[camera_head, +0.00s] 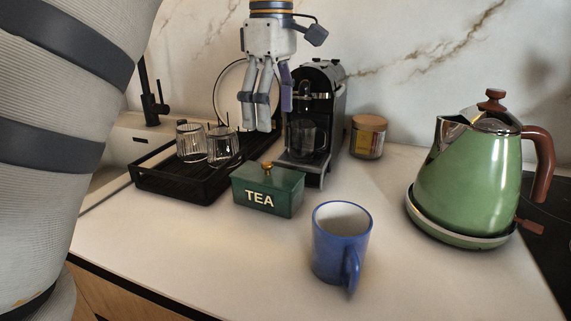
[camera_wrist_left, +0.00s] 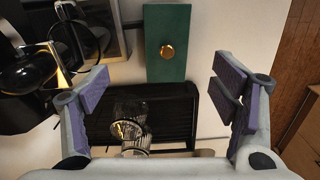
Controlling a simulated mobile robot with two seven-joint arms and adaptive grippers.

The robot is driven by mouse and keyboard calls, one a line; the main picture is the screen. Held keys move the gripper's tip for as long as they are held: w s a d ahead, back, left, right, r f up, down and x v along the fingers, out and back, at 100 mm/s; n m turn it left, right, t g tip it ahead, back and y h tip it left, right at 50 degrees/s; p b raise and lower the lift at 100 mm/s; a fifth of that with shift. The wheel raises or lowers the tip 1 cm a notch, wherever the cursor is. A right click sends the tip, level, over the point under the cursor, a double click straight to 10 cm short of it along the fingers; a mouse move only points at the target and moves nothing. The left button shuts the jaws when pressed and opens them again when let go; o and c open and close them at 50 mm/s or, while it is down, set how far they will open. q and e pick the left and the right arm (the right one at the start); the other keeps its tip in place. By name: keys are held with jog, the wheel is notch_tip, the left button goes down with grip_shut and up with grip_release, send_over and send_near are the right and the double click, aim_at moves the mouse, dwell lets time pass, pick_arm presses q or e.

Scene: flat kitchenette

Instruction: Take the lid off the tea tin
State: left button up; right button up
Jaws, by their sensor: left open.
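The green tea tin (camera_head: 267,195) stands on the counter in the head view, with "TEA" on its front. My left gripper (camera_head: 262,125) is open and empty, pointing down above and behind the tin in the head view. In the left wrist view the tin lies beyond the open fingers (camera_wrist_left: 160,97), touching neither. My right gripper is in neither view.
A black tray (camera_head: 165,187) with two glasses stands left of the tin. A coffee machine (camera_head: 328,95) is behind it, with a jar (camera_head: 369,137) to its right. A blue mug (camera_head: 340,250) and green kettle (camera_head: 470,170) stand to the right. The front left counter is clear.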

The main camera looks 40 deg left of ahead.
aim_at(267, 163)
pick_arm(q)
jog(key=f, duration=0.3)
jog(key=s+f, duration=0.1)
jog(key=f, duration=0.4)
jog(key=shift+s+a+f+p, duration=0.2)
jog(key=shift+a+f+p, duration=0.1)
jog(key=shift+f+p, duration=0.1)
jog(key=shift+w+f, duration=0.1)
jog(key=shift+f, duration=0.4)
jog(key=c, duration=1.2)
